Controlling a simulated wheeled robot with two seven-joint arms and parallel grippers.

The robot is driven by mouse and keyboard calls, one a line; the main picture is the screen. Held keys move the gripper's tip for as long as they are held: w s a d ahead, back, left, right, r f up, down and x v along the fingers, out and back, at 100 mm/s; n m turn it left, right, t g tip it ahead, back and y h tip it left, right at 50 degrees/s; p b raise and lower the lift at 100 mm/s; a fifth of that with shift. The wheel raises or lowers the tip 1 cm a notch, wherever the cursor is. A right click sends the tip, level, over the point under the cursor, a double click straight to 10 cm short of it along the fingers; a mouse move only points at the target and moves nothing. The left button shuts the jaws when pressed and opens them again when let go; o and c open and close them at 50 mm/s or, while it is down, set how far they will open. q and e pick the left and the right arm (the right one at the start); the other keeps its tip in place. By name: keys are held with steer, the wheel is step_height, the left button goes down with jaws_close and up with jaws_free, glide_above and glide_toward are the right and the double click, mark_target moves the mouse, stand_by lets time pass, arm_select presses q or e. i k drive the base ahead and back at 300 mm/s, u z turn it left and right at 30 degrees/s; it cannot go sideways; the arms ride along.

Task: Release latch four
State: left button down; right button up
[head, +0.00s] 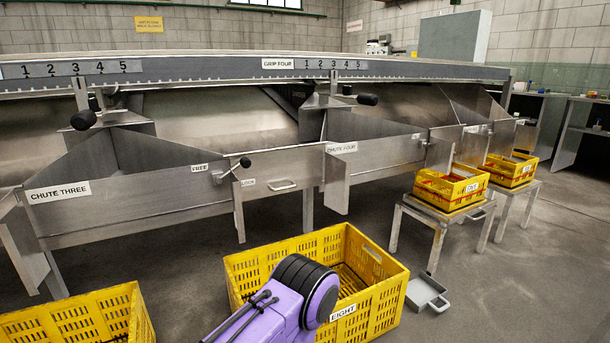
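A latch lever with a black knob (245,162) sticks out from the front of the steel chute panel. Its arm slants up to the right, between a "FREE" label (199,168) on its left and a "LOCK" label (248,184) below right. A "CHUTE FOUR" plate (341,147) is to the right of it, with a bar handle (283,186) between. No number shows on the latch itself. Neither gripper is in view. A purple link of my own arm rises at the bottom middle, in front of the yellow crate marked "EIGHT" (385,268).
Another yellow crate (140,318) is at lower left. Two yellow crates (452,192) (512,172) stand on metal stands at right. A grey pan (427,292) lies on the floor. Black-knobbed levers (83,119) (367,99) stick out above the chutes. Floor at lower right is clear.

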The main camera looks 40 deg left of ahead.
mark_target(245, 162)
steer(key=z, duration=0.15)
steer(key=i, duration=0.75)
steer(key=u, duration=0.85)
steer(key=i, duration=0.4)
steer(key=u, duration=0.5)
